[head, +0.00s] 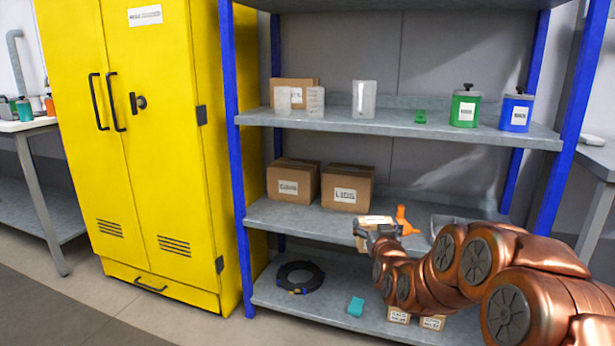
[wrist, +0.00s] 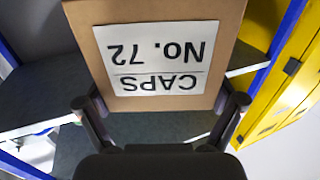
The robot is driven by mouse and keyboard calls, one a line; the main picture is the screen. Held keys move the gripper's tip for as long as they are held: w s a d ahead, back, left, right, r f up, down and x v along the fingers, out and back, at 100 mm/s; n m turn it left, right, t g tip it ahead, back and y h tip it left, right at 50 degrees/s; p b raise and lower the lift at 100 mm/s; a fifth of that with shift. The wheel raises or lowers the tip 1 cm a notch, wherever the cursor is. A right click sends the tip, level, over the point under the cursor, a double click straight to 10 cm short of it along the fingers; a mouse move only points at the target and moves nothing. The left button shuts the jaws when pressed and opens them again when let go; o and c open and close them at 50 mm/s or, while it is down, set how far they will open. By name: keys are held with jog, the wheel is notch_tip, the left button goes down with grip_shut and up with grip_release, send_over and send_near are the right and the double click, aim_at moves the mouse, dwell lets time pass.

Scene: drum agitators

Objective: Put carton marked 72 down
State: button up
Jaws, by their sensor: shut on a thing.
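The carton marked 72 (wrist: 230,50) fills the upper middle of the wrist view. Its white label reads "CAPS No. 72" and appears upside down there. My gripper (wrist: 162,106) is shut on it, one finger at each side. In the head view my gripper (head: 378,232) is in front of the middle shelf, right of two cartons, and only a small part of the held carton (head: 374,219) shows. The arm hides some of the shelf behind. I cannot tell whether the carton touches any surface.
Two cartons (head: 347,188) stand on the middle shelf (head: 270,214); an orange object (head: 405,222) and a grey bin (head: 450,222) are right. A yellow cabinet (head: 170,150) stands left.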

notch_tip(320, 180, up, 36)
jog(key=p, duration=3.5)
jog(key=shift+d+r+p, duration=0.2)
jog(key=shift+r+p, duration=0.05)
jog(key=shift+p, duration=0.05)
jog(key=shift+a, duration=0.1)
